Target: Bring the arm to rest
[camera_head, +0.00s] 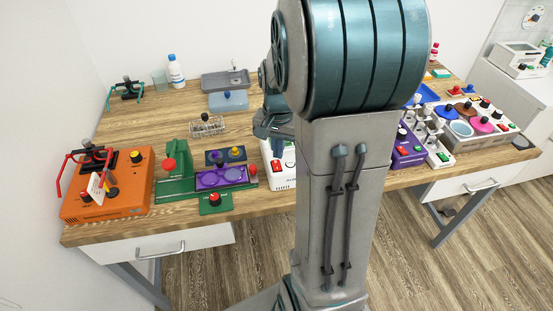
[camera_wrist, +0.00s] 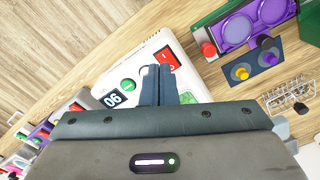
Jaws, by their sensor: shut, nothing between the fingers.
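My gripper (camera_wrist: 157,85) is shut and empty in the wrist view. Its two dark fingers lie together over a white device (camera_wrist: 185,48) with a red switch, a green round button and a display. I cannot tell whether the fingertips touch the device. In the head view my gripper (camera_head: 277,148) shows partly, just above the same white device (camera_head: 284,179). My large grey and teal arm (camera_head: 350,60) stands in the middle of that view and hides part of the table.
The wooden table (camera_head: 130,125) holds an orange box (camera_head: 125,195) and a green and purple device (camera_head: 178,185) on the left. A wire basket (camera_head: 207,126) stands farther back. A purple block (camera_head: 405,155) and a tray with coloured discs (camera_head: 497,135) are on the right.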

